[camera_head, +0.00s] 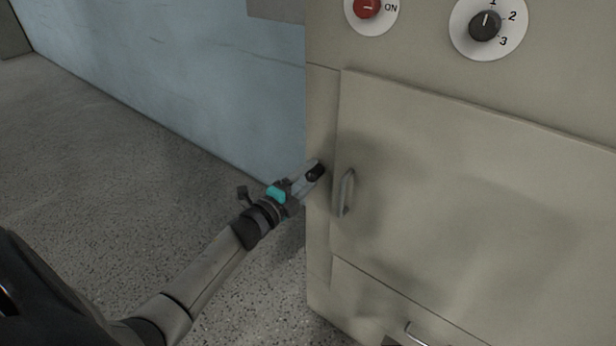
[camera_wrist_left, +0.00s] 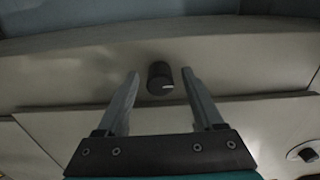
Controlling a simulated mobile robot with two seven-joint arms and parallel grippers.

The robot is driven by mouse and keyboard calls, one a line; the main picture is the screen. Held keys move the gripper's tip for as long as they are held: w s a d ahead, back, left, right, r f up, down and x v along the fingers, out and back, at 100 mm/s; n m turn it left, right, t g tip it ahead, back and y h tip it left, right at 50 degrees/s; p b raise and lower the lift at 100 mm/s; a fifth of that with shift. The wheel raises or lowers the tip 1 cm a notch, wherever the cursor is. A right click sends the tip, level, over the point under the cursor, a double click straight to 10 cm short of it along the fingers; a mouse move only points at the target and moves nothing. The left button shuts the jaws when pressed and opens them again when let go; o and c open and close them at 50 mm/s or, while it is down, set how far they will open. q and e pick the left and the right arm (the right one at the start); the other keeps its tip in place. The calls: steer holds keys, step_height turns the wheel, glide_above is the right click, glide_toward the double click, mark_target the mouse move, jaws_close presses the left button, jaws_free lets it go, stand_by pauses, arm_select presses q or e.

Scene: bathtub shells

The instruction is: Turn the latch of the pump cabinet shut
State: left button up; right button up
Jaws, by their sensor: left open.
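The pump cabinet's door (camera_head: 470,190) looks closed, flush with the front, with a metal handle (camera_head: 346,193) near its left edge. A small dark latch knob (camera_head: 315,173) sits on the narrow frame strip left of the door. In the left wrist view the knob (camera_wrist_left: 160,78) shows as a dark stub with a short light mark. My left gripper (camera_head: 309,178) is at the latch. In the wrist view its fingers (camera_wrist_left: 160,74) are open, one on each side of the knob, with visible gaps. My right gripper is not in view.
Above the door are a red switch (camera_head: 367,8) marked ON and a dark numbered dial (camera_head: 485,25). A drawer with a handle (camera_head: 417,335) lies below the door. A pale blue wall (camera_head: 170,70) stands behind the arm. The speckled floor (camera_head: 110,150) at left is clear.

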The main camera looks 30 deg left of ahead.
arm_select(q)
steer(key=shift+s, duration=0.15)
steer(key=shift+s, duration=0.3)
steer(key=s+a+p, duration=0.1)
steer(key=s+p, duration=0.2)
steer(key=s, duration=1.1)
steer(key=shift+s, duration=0.15)
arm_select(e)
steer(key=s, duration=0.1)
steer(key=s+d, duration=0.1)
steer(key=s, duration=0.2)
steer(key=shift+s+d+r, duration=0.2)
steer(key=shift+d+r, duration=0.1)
